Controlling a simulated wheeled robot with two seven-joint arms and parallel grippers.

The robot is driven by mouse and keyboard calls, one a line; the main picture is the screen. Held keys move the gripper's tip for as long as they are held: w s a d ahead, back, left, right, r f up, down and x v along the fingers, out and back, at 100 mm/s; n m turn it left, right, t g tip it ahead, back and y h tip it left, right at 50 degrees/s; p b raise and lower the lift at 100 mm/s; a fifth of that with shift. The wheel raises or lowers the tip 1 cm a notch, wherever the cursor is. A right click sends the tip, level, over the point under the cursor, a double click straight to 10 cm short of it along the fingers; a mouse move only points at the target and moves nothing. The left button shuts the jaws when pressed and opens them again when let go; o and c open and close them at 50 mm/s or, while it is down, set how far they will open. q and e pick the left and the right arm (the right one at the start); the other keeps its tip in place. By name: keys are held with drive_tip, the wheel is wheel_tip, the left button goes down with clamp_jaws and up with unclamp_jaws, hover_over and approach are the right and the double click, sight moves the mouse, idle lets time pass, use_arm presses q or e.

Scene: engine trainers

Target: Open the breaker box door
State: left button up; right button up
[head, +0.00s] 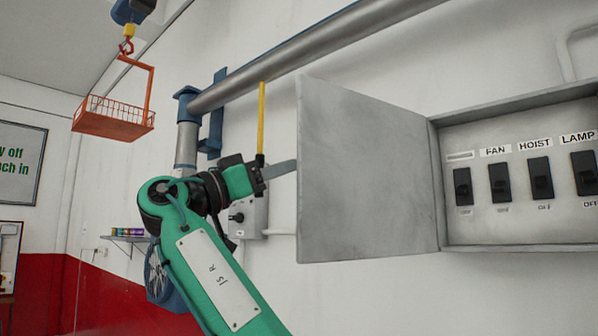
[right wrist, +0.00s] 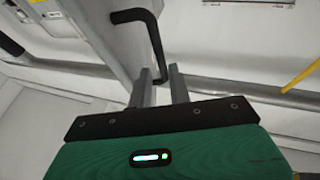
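The grey breaker box (head: 518,248) is on the wall at the right, with its labelled black switches in view. Its door (head: 368,170) stands wide open, swung out to the left. The door's black handle (right wrist: 150,32) shows in the right wrist view; the door hides it in the head view. My right gripper (head: 284,168) is at the door's free edge. My left gripper is out of view.
A thick grey pipe (head: 300,55) runs above the door, and a yellow bar (head: 262,118) hangs near my right gripper. A small grey switch box (head: 248,216) is on the wall behind my arm. An orange basket (head: 113,118) hangs at the upper left.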

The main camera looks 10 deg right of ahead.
drive_tip(key=b+v, duration=0.1)
drive_tip(key=v, duration=0.7)
drive_tip(key=shift+a, duration=0.2)
